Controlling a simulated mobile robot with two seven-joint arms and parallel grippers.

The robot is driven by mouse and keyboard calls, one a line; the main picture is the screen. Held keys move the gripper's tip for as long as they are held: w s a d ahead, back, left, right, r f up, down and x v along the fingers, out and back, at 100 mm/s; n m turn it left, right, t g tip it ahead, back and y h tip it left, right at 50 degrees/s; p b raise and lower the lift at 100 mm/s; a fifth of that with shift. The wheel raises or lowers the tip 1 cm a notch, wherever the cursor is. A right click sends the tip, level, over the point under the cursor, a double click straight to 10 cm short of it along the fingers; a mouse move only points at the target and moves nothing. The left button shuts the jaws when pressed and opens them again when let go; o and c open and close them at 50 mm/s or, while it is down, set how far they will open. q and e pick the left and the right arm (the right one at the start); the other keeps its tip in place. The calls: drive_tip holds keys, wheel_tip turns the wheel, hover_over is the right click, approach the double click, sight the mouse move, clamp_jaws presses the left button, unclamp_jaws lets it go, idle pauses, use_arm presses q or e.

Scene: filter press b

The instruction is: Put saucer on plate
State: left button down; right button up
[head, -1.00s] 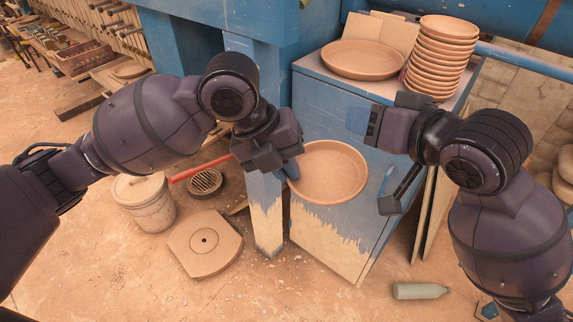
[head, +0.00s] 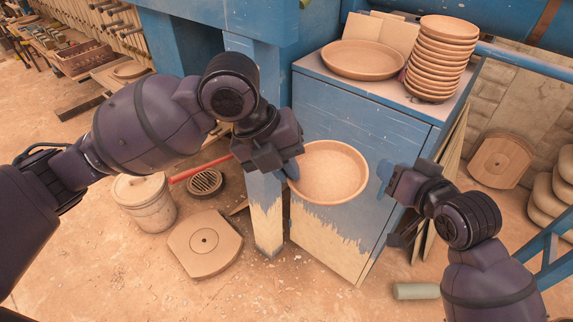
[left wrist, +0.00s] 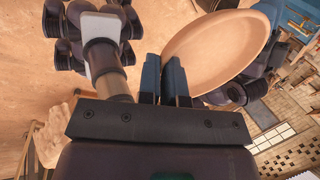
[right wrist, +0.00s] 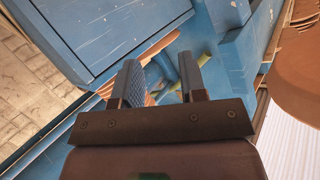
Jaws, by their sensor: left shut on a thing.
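My left gripper (head: 290,165) is shut on the rim of a round terracotta saucer (head: 332,174), at the saucer's left side. The saucer is held in the air in front of the blue cabinet, below its top, with its hollow face showing. In the left wrist view the saucer (left wrist: 222,52) leans out to the right of the closed fingers (left wrist: 164,80). A wider terracotta plate (head: 361,62) lies on the cabinet top, with nothing on it. My right gripper (head: 386,182) is to the right of the saucer. In the right wrist view its fingers (right wrist: 160,80) are apart and empty.
A tall stack of terracotta saucers (head: 436,75) stands right of the plate on the blue cabinet (head: 360,115). Flat boards (head: 385,33) lean behind the plate. A bucket (head: 147,205), a slab (head: 205,246) and a bottle (head: 415,291) are on the floor.

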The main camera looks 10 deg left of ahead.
drive_tip(key=s+d+f+h, duration=0.2)
drive_tip(key=s+d+f, duration=0.2)
drive_tip(key=s+f, duration=0.2)
drive_tip(key=s+d+f+h, duration=0.2)
drive_tip(key=s+d+f, duration=0.2)
drive_tip(key=f, duration=0.7)
drive_tip(key=s+d+f+g+h, duration=0.1)
drive_tip(key=s+d+f+h, duration=0.1)
drive_tip(key=s+d+f, duration=0.3)
drive_tip(key=s+f, duration=0.3)
drive_tip(key=f, duration=0.1)
drive_tip(key=shift+f, duration=0.25)
drive_tip(key=shift+s, duration=0.1)
